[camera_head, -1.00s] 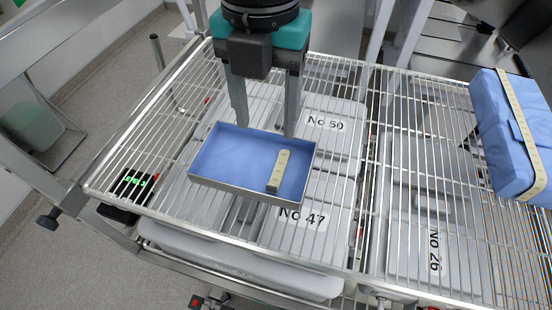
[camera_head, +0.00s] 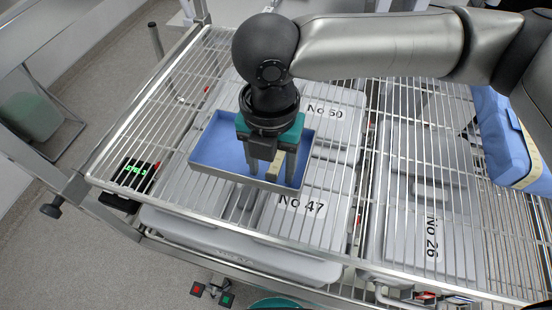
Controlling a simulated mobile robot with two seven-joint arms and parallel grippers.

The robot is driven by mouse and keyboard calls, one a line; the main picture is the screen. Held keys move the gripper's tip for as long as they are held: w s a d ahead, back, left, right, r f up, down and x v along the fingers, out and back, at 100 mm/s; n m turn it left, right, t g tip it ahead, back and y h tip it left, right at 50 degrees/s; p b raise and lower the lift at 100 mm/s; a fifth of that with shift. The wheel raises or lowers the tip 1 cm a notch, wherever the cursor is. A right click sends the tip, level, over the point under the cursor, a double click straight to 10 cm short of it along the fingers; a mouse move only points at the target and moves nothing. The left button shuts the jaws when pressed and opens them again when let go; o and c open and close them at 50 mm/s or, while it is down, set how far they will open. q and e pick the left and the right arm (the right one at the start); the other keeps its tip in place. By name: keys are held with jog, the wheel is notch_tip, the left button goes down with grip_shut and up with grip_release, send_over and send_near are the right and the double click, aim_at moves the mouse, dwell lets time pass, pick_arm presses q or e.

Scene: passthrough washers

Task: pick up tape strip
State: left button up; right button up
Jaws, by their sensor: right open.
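The tape strip (camera_head: 275,163) is a short cream strip lying in a shallow metal tray (camera_head: 205,174) with a blue lining. The tray rests on the wire rack. My right gripper (camera_head: 269,172) is over the tray, pointing down, with its fingers apart. One finger is beside the strip, and the wrist hides part of it. I cannot tell whether the fingers touch the strip. My left gripper is not in view.
The wire rack (camera_head: 180,112) spans the cart, with grey boxes labelled No 50, No 47 and No 26 below it. A blue wrapped pack (camera_head: 500,140) with cream tape sits at the right. A small black device (camera_head: 132,178) with a green display is at the left.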

jog(key=shift+c, duration=0.3)
grip_shut()
dwell(0.5)
